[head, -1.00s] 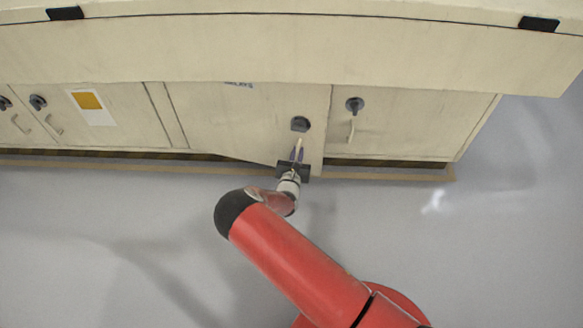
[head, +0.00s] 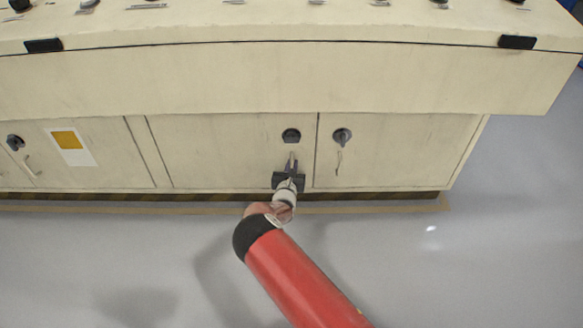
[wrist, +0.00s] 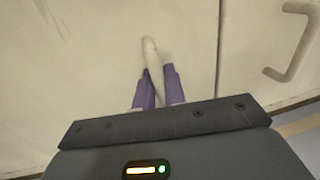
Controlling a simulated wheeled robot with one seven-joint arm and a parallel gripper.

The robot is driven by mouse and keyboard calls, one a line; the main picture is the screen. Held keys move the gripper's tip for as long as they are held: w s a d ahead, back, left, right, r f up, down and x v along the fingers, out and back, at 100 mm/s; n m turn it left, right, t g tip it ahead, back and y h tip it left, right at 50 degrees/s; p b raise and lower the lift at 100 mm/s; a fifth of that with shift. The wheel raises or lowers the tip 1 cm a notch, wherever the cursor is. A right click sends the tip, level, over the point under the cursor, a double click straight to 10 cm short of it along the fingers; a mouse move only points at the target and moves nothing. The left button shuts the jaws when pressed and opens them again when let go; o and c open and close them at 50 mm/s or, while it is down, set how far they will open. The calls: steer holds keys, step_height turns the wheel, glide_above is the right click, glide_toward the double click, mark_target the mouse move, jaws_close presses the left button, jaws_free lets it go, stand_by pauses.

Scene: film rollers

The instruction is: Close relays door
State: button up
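The relays door (head: 225,150) is the wide cream panel in the middle of the cabinet front. In the head view it looks flush with the panels beside it, with a thin dark seam along its right edge. A dark knob (head: 291,135) sits near its upper right, and a pale upright handle (wrist: 150,50) is below the knob. My gripper (head: 291,168) is at this handle, its purple fingers on either side of it. The wrist view shows the fingers (wrist: 159,85) close together with the handle between them. The fingers partly hide the handle's lower end.
A neighbouring door (head: 395,150) with its own knob and handle (wrist: 298,45) is just right of the seam. A door with a yellow-and-white label (head: 70,145) is at left. The cabinet's upper ledge (head: 290,80) overhangs the doors. The grey floor in front is clear.

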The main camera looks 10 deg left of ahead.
steer(key=s+p, duration=0.1)
steer(key=s, duration=0.6)
steer(key=shift+s+d, duration=0.3)
steer(key=shift+s, duration=0.1)
